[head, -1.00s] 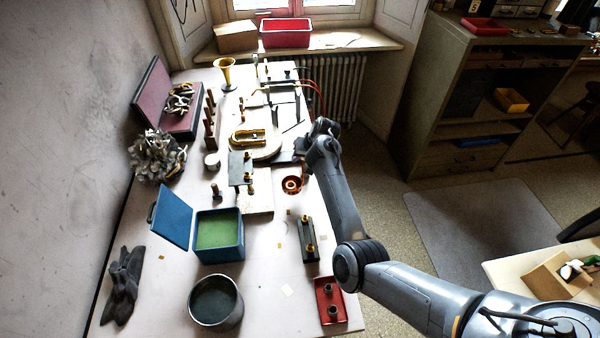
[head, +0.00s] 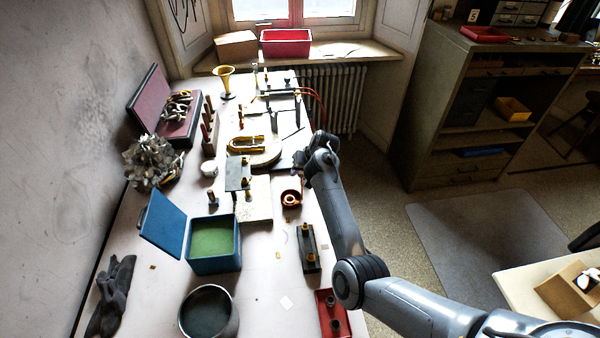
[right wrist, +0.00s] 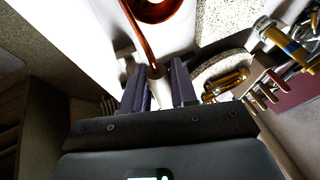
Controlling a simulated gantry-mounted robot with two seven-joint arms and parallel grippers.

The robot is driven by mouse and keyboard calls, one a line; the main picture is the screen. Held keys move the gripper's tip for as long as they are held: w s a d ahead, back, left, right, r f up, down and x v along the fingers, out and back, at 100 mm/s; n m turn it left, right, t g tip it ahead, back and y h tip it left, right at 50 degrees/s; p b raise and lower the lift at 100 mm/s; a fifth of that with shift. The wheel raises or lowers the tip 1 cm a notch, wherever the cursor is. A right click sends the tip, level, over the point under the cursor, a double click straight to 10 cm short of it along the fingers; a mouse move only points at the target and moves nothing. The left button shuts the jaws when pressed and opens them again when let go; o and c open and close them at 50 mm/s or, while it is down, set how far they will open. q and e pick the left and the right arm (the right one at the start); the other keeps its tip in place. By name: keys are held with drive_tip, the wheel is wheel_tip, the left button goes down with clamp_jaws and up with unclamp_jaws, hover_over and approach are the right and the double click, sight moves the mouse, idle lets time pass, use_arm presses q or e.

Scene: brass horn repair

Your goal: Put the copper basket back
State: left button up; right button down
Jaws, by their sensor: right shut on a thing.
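The copper basket (head: 291,199) is a small round copper cup near the right edge of the workbench (head: 262,300) in the head view. In the right wrist view the basket (right wrist: 152,8) is at the top, partly cut off, with its long copper handle running down between my fingers. My right gripper (head: 302,168) is beyond the basket in the head view, its fingertips small and partly unclear. In the right wrist view the right gripper (right wrist: 160,88) is shut on the handle's end. I cannot tell whether the basket touches the bench. My left gripper is not in view.
A dark block with brass pegs (head: 308,250) and a red tray (head: 325,300) stand nearer along the right edge. An open blue box (head: 214,262), a round pot (head: 232,310) and a pale board (head: 258,208) lie to the left. A horseshoe-shaped brass piece (head: 245,144) is farther back.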

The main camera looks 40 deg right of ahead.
drive_tip(key=c, duration=1.3)
unclamp_jaws()
drive_tip(key=shift+f, duration=0.15)
drive_tip(key=o, duration=0.4)
drive_tip(key=shift+s+r, duration=0.1)
drive_tip(key=shift+r, duration=0.35)
drive_tip(key=p+v, duration=0.2)
drive_tip(key=v, duration=0.9)
drive_tip(key=shift+s+r, duration=0.15)
